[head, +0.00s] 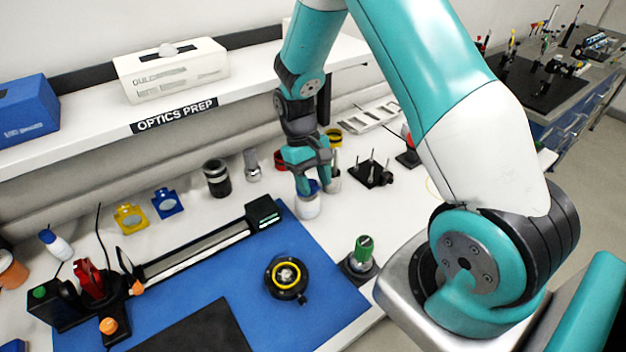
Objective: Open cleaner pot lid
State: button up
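A white pot (308,208) with a blue lid (313,187) stands on the white bench, just behind the back edge of the blue mat. I take it for the cleaner pot. My gripper (312,183) points down over it, with its teal fingers at the lid's height, one on the left of the lid and one on the right. The fingers partly hide the lid. I cannot tell whether they touch it. The lid appears to sit on the pot.
A beaker-like cup (333,183) stands close on the right of the pot. A black block with posts (371,172) is farther right. A rail (195,250) and a round black mount with a yellow ring (287,278) are on the blue mat (225,278). The shelf (85,124) overhangs behind.

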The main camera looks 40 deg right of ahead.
jog(key=b+v, duration=0.3)
jog(key=v, duration=0.9)
notch_tip(320, 180, up, 6)
jog(key=t+b, duration=0.4)
jog(key=t, duration=0.1)
send_over(316, 188)
notch_tip(316, 188, down, 18)
jog(key=shift+s+r+p, duration=0.1)
jog(key=shift+r+p, duration=0.15)
jog(key=shift+p, duration=0.55)
grip_shut()
